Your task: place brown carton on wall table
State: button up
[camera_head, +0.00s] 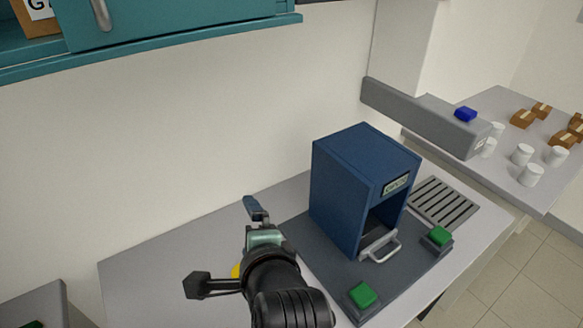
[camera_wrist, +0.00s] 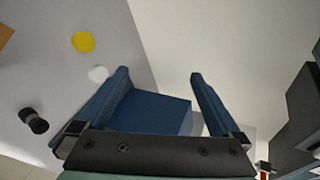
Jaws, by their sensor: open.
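Several brown cartons stand on the table at the right of the head view, one of them a small box (camera_head: 522,118) with a pale top strip. A brown-orange patch (camera_wrist: 5,34) is cut off at the upper left of the wrist view; I cannot tell if it is a carton. A light grey table (camera_head: 150,268) runs along the wall under the blue machine (camera_head: 345,190). My gripper (camera_head: 257,212) is over this table, left of the machine. In the wrist view my gripper (camera_wrist: 158,75) is open, with nothing held between its fingers.
A yellow disc (camera_wrist: 83,41), a white round thing (camera_wrist: 98,73) and a black cylinder (camera_wrist: 34,121) lie near my gripper. Green buttons (camera_head: 362,295) flank the machine's front. A grey beam (camera_head: 420,112) juts out behind it. White cups (camera_head: 522,153) stand by the cartons. A teal cabinet (camera_head: 170,25) hangs above.

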notch_tip(320, 180, up, 15)
jog(key=w+d+n+t+h, duration=0.1)
jog(key=w+d+n+t, duration=0.2)
jog(key=n+t, duration=0.2)
jog(key=s+d+r+n+t+h, duration=0.1)
jog(key=s+r+n+t, duration=0.2)
jog(key=r, duration=0.6)
jog(key=s+d+r+n+t+h, duration=0.1)
jog(key=s+r+n+t, duration=0.3)
jog(key=r, duration=0.5)
jog(key=s+d+r+n+t+h, duration=0.1)
jog(key=s+r+n+t, duration=0.3)
jog(key=r, duration=0.6)
jog(key=shift+s+d, duration=0.6)
jog(key=shift+s, duration=0.35)
